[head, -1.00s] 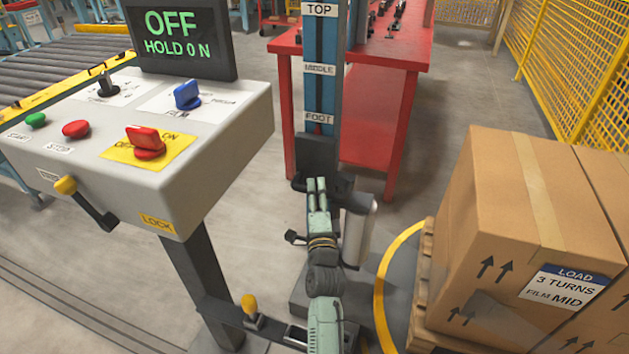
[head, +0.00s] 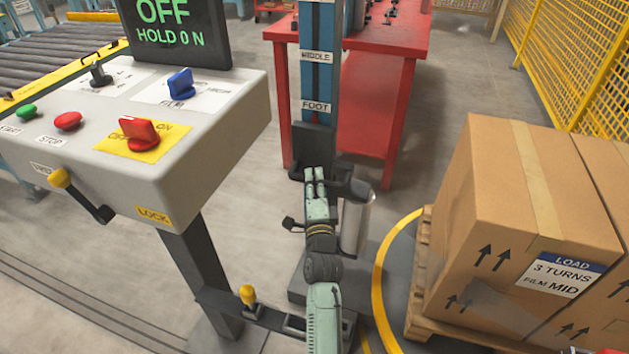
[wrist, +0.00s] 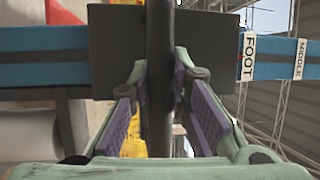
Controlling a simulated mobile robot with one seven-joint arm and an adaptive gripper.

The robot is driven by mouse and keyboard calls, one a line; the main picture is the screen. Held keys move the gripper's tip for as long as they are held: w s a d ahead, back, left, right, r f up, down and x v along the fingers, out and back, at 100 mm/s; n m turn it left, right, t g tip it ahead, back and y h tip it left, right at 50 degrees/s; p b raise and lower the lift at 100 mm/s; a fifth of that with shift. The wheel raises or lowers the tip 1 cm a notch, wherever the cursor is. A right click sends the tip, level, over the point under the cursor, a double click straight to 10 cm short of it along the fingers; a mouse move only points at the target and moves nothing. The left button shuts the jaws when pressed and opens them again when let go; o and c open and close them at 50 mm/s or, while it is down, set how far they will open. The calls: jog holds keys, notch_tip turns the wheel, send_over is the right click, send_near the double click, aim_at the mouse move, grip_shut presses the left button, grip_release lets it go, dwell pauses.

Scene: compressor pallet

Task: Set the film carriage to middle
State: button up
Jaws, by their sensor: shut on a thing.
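The film carriage (head: 313,140) is a black block on the blue mast (head: 318,75), low down, just under the FOOT label (head: 316,106). The MIDDLE label (head: 316,57) is higher up the mast. My gripper (head: 315,173) is at the carriage's front. In the wrist view my gripper (wrist: 160,80) has its purple-padded fingers on either side of a black bar (wrist: 159,30) in front of the carriage (wrist: 115,50), and is shut on it. The fingers hide part of the bar. The FOOT label (wrist: 248,57) is beside the carriage there.
A control panel (head: 205,145) stands at left; its screen (head: 170,30) reads OFF, HOLD 0 N. A grey film roll (head: 356,225) hangs beside my arm. Boxes (head: 510,215) on a pallet stand at right, labelled FILM MID. A red table (head: 385,65) is behind the mast.

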jog(key=shift+r, duration=0.1)
grip_shut()
notch_tip(320, 180, up, 12)
jog(key=p, duration=1)
jog(key=shift+r, duration=0.25)
jog(key=o, duration=0.9)
grip_release()
jog(key=shift+f, duration=0.1)
jog(key=v, duration=0.7)
jog(key=shift+s, duration=0.2)
